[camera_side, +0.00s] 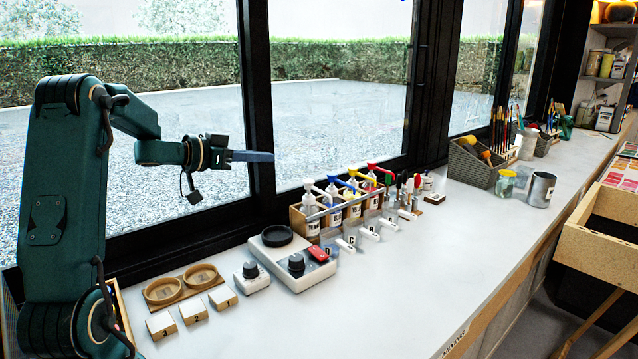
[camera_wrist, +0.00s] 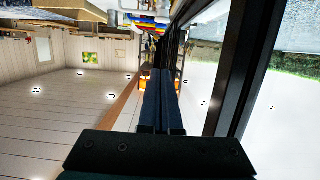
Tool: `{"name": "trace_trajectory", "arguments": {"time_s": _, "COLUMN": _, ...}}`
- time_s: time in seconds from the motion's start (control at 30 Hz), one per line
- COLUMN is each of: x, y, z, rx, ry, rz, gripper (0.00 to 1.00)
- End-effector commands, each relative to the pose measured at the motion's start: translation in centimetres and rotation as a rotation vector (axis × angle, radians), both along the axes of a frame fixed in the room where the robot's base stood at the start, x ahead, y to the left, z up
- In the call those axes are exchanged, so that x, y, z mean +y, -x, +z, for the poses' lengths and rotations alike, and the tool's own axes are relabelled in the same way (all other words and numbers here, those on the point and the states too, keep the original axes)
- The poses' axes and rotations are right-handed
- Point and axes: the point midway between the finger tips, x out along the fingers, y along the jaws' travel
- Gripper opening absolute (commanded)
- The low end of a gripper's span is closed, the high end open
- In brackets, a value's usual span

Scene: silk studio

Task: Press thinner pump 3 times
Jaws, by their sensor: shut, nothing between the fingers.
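A row of pump bottles stands in a wooden rack (camera_side: 325,226) on the bench near the window. Their pump heads include a clear or white one (camera_side: 309,184), a blue one (camera_side: 318,189), yellow ones and a red one (camera_side: 373,166). The labels are too small to read surely, so I cannot tell which is the thinner pump. My gripper (camera_side: 271,156) is shut and empty, level in the air, left of the rack and above it, touching no pump. In the wrist view its shut fingers (camera_wrist: 160,72) point away, with coloured things at the top edge.
A device with a black round plate and a knob (camera_side: 296,262) stands left of the rack. Blocks marked 1, 2 and 3 (camera_side: 193,311) and two round wooden holders (camera_side: 182,285) lie nearer my base. The window frame (camera_side: 257,100) is close to my gripper.

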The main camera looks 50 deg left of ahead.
Motion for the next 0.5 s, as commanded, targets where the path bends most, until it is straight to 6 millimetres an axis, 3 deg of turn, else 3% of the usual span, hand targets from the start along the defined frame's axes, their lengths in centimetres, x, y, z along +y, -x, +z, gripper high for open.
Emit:
{"name": "trace_trajectory", "arguments": {"time_s": 0.27, "x": 0.0, "y": -0.2, "z": -0.1, "rx": 0.001, "ry": 0.001, "rz": -0.001, "gripper": 0.00}}
{"name": "trace_trajectory", "arguments": {"time_s": 0.5, "x": -0.1, "y": -3.2, "z": -0.9, "rx": 0.001, "ry": 0.001, "rz": -0.006, "gripper": 0.00}}
